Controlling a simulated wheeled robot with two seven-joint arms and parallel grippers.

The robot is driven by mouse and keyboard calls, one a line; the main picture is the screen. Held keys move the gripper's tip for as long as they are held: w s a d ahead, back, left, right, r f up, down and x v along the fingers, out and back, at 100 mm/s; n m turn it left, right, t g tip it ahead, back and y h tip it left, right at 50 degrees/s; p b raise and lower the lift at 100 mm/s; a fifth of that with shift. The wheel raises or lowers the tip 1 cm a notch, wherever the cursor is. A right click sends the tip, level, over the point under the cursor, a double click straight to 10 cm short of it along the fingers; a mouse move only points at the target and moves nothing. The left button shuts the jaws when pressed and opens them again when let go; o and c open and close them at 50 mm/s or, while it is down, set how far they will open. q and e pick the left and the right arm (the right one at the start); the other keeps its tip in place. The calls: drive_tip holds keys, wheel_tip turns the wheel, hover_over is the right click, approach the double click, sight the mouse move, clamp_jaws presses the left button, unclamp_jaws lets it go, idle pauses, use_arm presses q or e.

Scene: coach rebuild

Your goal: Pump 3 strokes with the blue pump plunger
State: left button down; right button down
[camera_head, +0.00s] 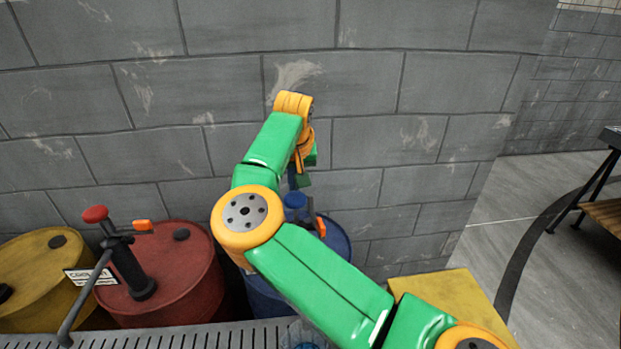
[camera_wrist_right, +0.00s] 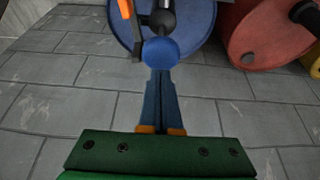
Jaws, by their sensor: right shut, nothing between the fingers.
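The blue plunger knob (camera_head: 295,200) belongs to the pump on the blue drum (camera_head: 262,300), which my right arm partly hides. The right gripper (camera_head: 293,183) is just above the knob, pointing down. In the right wrist view the knob (camera_wrist_right: 161,52) is right at the tips of the shut, empty blue fingers (camera_wrist_right: 160,76). I cannot tell whether they touch it. The black pump body (camera_wrist_right: 163,21) and an orange spout end (camera_wrist_right: 125,8) show beyond the knob. My left gripper is not in view.
A red drum (camera_head: 185,275) with a red-knobbed pump (camera_head: 95,214) stands to the left, and a yellow drum (camera_head: 40,265) beyond it. A grey block wall (camera_head: 400,90) rises close behind. A grating (camera_head: 190,338) lies in front. Open floor is at right.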

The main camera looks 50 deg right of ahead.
sight(295, 202)
drive_tip(key=shift+s+a+f+b, duration=0.1)
drive_tip(key=shift+f+b, duration=1.25)
drive_tip(key=shift+f, duration=0.3)
drive_tip(key=shift+s+a+f+b, duration=0.1)
drive_tip(key=shift+f+b, duration=1.2)
drive_tip(key=shift+f, duration=0.5)
drive_tip(key=r+p, duration=0.6)
drive_tip(key=r, duration=0.1)
drive_tip(key=shift+w+d, duration=0.2)
drive_tip(key=shift+f+b, duration=0.25)
drive_tip(key=shift+b, duration=0.05)
